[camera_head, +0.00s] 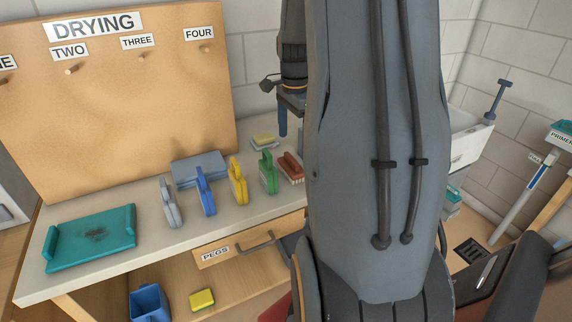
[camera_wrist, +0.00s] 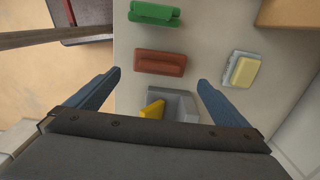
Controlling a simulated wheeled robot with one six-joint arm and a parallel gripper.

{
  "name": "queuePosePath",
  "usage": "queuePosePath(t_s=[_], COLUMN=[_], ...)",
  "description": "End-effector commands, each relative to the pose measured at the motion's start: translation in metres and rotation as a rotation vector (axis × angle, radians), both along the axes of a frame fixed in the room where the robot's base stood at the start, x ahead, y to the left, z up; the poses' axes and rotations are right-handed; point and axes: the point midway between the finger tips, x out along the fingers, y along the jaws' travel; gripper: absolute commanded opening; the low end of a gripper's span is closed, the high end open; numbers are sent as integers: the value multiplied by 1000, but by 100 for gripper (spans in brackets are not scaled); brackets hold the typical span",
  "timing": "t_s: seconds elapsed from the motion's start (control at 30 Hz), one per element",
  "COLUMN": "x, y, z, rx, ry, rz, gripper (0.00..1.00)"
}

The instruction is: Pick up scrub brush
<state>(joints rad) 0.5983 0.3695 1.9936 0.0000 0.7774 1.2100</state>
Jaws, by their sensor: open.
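The scrub brush (camera_head: 291,167) has a red-brown back and pale bristles. It lies on the bench top at the right end of the row, partly close against my arm in the head view. In the wrist view the brush (camera_wrist: 161,62) lies lengthwise across the picture, ahead of and between my two blue fingers. My gripper (camera_wrist: 159,76) is open and empty, with one finger to each side of the brush. In the head view one finger of my gripper (camera_head: 283,119) shows above the bench, behind the brush; the rest is hidden by my arm.
A grey item with a yellow part (camera_wrist: 172,105) is close below. A teal tray (camera_head: 92,238) lies at the bench's left end.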

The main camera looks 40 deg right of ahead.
Motion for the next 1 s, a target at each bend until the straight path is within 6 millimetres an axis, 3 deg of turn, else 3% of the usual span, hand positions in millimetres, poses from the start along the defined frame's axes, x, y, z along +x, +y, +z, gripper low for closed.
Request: queuePosePath(t_s=[0.6, 0.9, 1.0], x=[0, 0, 0], y=[6, 6, 6], z=[-67, -71, -71], rx=[2, 0, 0], ry=[3, 1, 1], rz=[2, 2, 2], gripper=[100, 100, 85])
